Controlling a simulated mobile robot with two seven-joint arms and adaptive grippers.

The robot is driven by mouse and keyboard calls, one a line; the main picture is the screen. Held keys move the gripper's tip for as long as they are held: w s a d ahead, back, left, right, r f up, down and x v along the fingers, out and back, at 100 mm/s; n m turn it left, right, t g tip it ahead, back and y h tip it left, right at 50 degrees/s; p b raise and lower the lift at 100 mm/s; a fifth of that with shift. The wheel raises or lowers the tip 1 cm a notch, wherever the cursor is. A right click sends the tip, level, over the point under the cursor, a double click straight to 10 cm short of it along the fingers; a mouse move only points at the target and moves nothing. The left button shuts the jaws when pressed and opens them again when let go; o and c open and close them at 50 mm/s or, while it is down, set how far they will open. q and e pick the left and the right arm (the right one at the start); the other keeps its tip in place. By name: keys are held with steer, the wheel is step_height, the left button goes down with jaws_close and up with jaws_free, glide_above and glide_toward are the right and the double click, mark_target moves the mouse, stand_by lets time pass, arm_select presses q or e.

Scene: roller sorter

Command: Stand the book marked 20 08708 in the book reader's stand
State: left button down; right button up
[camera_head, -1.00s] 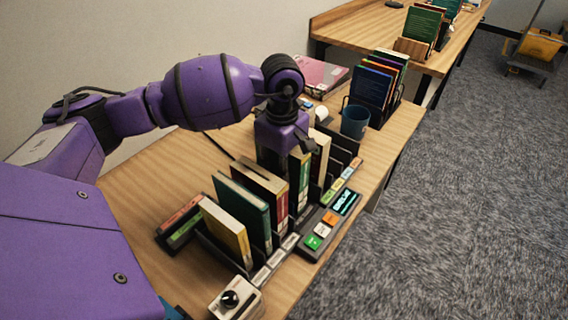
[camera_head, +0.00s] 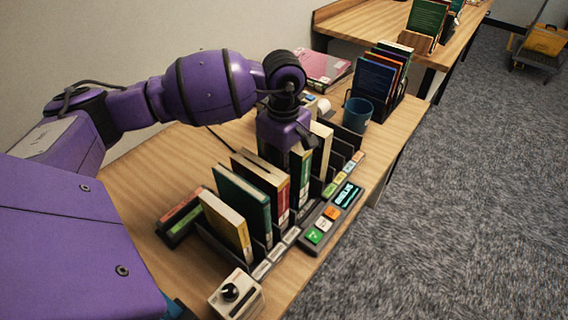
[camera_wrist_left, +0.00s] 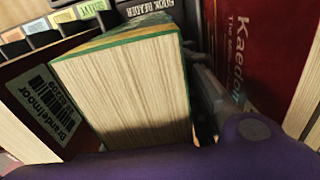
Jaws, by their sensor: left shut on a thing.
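My left gripper (camera_head: 300,146) points down over the row of books and is shut on a green-covered book (camera_head: 301,170). In the left wrist view this book (camera_wrist_left: 135,90) shows its cream page edge between green and yellow cover edges, with a finger along its right side. The number 20 08708 is not readable on any book. A dark "BOOK READER" label (camera_wrist_left: 148,8) shows at the top of the wrist view. A device with a lit screen and coloured buttons (camera_head: 333,213) stands in front of the books. I cannot tell which part is the reader's stand. My right gripper is out of view.
A dark rack holds yellow (camera_head: 226,226), green (camera_head: 243,203) and red-labelled (camera_head: 270,185) books close to the held one. Empty slots (camera_head: 343,152), a blue mug (camera_head: 356,114) and another book rack (camera_head: 379,84) lie behind. A knob box (camera_head: 236,297) stands in front.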

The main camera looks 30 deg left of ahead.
arm_select(q)
steer(key=c, duration=1.3)
jaws_free()
steer(key=shift+o, duration=0.2)
step_height(320, 180, up, 12)
steer(key=shift+r, duration=0.1)
